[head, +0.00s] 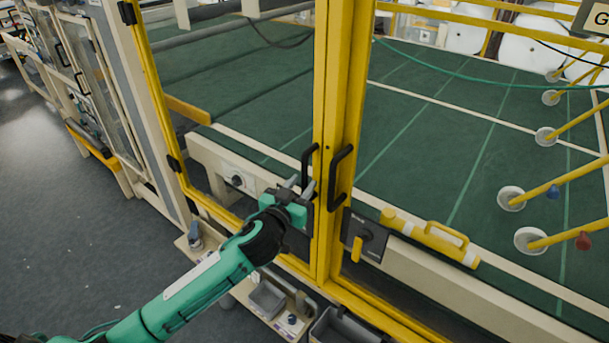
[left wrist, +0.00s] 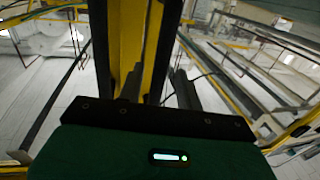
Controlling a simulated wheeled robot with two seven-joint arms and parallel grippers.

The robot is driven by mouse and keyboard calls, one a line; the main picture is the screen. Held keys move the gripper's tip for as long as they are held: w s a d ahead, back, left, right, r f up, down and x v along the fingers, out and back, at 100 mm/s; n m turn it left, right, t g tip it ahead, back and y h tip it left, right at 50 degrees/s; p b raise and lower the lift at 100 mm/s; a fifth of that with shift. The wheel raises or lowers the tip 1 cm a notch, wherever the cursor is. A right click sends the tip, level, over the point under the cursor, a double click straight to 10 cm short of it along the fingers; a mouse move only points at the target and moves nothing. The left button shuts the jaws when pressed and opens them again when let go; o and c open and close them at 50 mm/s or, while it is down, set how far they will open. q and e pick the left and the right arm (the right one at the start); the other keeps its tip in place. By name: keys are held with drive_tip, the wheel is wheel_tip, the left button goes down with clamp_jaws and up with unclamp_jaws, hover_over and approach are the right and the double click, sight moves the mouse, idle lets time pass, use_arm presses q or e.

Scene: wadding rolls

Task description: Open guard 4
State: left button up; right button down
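A guard with two yellow-framed clear doors stands in front of me; no number is readable on it. The left door (head: 322,80) and the right door (head: 352,80) meet at the middle and look closed. Each has a black upright handle: the left door's handle (head: 306,165) and the right door's handle (head: 340,178). My left gripper (head: 300,187) is at the left handle, fingers apart. In the left wrist view, a dark upright bar (left wrist: 166,45) shows near the gap between the fingers (left wrist: 157,88); contact cannot be told. My right gripper is out of view.
A black switch box with a yellow lever (head: 357,248) and a yellow bolt with a handle (head: 440,240) sit right of the doors' seam. Grey bins (head: 268,298) stand on a low shelf below. Open grey floor (head: 90,230) lies at left.

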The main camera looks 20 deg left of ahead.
use_arm(q)
drive_tip(key=shift+w+d, duration=0.2)
drive_tip(key=shift+w, duration=0.85)
clamp_jaws()
drive_tip(key=shift+s, duration=0.1)
